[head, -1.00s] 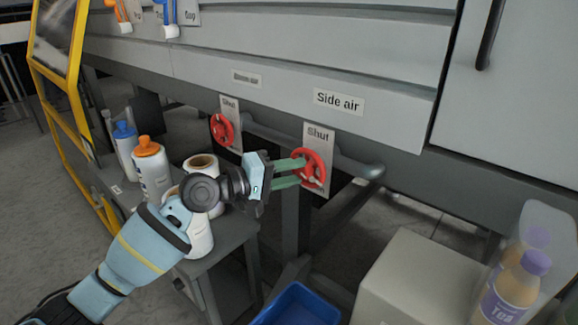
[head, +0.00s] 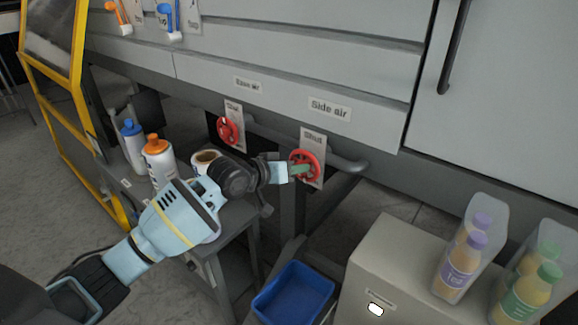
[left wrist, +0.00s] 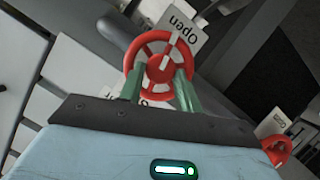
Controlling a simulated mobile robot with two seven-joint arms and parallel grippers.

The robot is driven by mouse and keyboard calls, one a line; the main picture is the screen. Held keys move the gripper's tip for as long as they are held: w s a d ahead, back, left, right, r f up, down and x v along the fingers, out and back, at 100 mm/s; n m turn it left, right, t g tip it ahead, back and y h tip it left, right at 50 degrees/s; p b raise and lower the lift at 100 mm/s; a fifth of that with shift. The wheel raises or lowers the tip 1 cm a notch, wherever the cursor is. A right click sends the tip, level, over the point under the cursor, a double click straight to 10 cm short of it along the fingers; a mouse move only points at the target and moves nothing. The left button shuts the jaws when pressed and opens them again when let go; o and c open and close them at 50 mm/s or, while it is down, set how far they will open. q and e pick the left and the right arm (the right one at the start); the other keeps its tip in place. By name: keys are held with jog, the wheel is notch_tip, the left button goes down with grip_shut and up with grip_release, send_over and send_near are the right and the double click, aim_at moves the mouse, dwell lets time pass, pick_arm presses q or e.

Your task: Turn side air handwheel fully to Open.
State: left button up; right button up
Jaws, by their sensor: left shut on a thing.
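The side air handwheel (head: 312,160) is a red spoked wheel in front of a white plate (head: 313,141) reading "Shut", below the "Side air" label (head: 329,109). In the left wrist view the wheel (left wrist: 147,45) is seen close, with the "Open" end of its plate (left wrist: 183,20) showing beside the rim. My left gripper (head: 300,169) is at the wheel, its green fingers shut on it. In the left wrist view the fingers (left wrist: 158,92) reach the wheel's near part. My right gripper is not in view.
A second red handwheel (head: 228,130) is to the left, under the other air label. Bottles (head: 158,160) and a roll stand on a dark side table. A blue bin (head: 293,291) and a beige box (head: 400,262) with bottled drinks (head: 460,262) are below right. A grey pipe (head: 345,163) runs behind.

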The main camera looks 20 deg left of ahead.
pick_arm(q)
jog(key=shift+d+r+m+y+p, duration=0.15)
jog(key=shift+m+y+p, duration=0.45)
jog(key=shift+m, duration=0.3)
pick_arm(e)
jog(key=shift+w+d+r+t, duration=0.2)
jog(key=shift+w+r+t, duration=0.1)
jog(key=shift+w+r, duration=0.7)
pick_arm(q)
jog(key=o, duration=1)
jog(key=shift+c, duration=0.2)
jog(key=shift+s, duration=0.15)
jog(key=v, duration=0.7)
jog(key=shift+s, duration=0.3)
